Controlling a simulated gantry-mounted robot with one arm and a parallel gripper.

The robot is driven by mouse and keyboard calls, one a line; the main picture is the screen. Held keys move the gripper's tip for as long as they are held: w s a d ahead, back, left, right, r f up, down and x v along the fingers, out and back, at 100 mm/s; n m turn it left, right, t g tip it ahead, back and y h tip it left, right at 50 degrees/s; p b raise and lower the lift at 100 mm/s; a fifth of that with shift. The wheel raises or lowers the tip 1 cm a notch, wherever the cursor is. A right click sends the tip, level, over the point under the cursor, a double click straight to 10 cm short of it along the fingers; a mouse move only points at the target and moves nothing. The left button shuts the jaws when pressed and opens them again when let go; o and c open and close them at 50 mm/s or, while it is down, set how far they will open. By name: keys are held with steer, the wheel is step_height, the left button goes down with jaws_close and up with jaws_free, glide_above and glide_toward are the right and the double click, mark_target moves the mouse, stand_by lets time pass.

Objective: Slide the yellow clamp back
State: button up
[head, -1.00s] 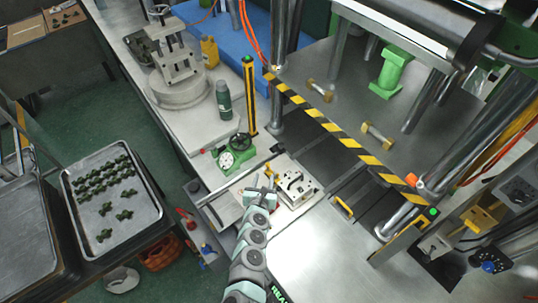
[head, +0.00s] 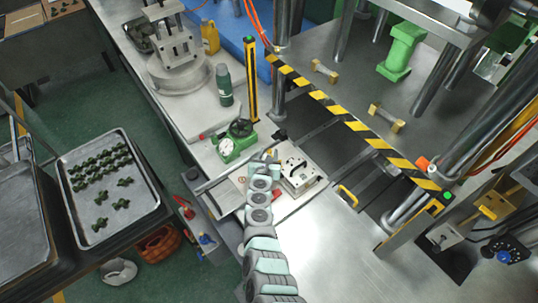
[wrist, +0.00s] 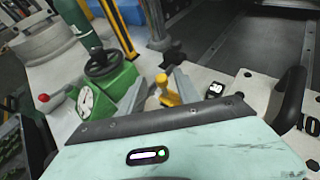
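The yellow clamp (wrist: 168,92) shows in the wrist view as a small upright knob with a shaft, just beyond the dark bar of my wrist. My gripper (wrist: 160,92) is open, with one grey finger on each side of the clamp and visible space beside it. I cannot tell whether either finger touches it. In the head view my gripper (head: 263,157) is at the left side of the metal mold block (head: 302,172), and my arm hides the clamp there. The lower part of the clamp is hidden in the wrist view.
A green valve with a gauge (head: 238,143) stands close to the left of my gripper. A yellow-black striped bar (head: 335,115) crosses the press behind. A yellow handle (head: 348,195) lies right of the mold. The front right bench (head: 340,250) is clear.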

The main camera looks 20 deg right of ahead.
steer(key=shift+w+d+f, duration=0.1)
steer(key=shift+w+d, duration=0.25)
steer(key=shift+w, duration=0.1)
jaws_close()
stand_by(0.3)
stand_by(1.0)
